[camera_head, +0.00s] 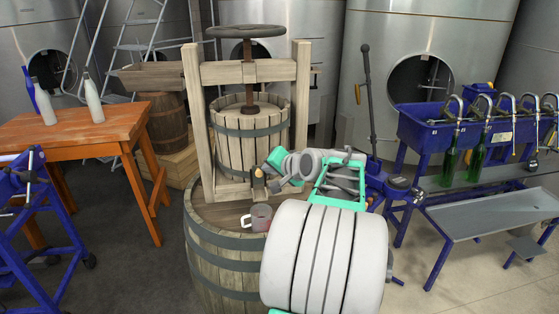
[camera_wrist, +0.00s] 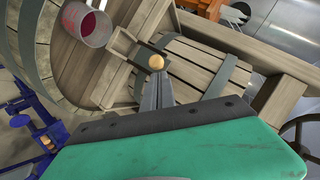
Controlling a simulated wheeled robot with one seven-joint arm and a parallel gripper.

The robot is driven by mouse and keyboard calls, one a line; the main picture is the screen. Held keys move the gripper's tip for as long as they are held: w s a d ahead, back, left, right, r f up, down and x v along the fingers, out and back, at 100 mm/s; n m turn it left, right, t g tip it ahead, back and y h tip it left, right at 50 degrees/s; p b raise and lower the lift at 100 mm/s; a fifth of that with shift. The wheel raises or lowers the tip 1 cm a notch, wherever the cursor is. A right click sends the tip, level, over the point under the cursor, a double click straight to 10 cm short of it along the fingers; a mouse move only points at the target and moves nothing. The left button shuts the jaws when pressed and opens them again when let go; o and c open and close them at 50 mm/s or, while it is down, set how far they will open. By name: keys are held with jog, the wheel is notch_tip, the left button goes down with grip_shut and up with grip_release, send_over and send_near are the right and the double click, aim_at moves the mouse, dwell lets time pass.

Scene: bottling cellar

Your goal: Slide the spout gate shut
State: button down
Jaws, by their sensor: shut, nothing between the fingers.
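The small wooden press (camera_head: 250,130) stands on a barrel in the head view. A round light wooden knob (camera_wrist: 156,61), which looks like the handle of the spout gate, shows at the spout (camera_wrist: 124,44) on the press's front. The knob also appears in the head view (camera_head: 259,172). My gripper (camera_wrist: 157,78) is shut and empty. Its fingertips are right by the knob; I cannot tell whether they touch it. How far the gate stands open is not clear.
The barrel (camera_head: 222,262) carries the press and mug. An orange wooden table (camera_head: 75,130) with bottles (camera_head: 93,98) stands left. A blue filling machine (camera_head: 425,128) with green bottles stands right. The press's wooden posts (camera_head: 300,95) flank its slatted basket, close to my gripper.

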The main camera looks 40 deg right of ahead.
jog(key=shift+w+a+f, duration=0.15)
jog(key=shift+w+f, duration=0.05)
jog(key=shift+f, duration=0.15)
notch_tip(320, 180, down, 4)
jog(key=b, duration=0.2)
jog(key=shift+r+b, duration=0.2)
jog(key=shift+b, duration=0.1)
jog(key=shift+r, duration=0.1)
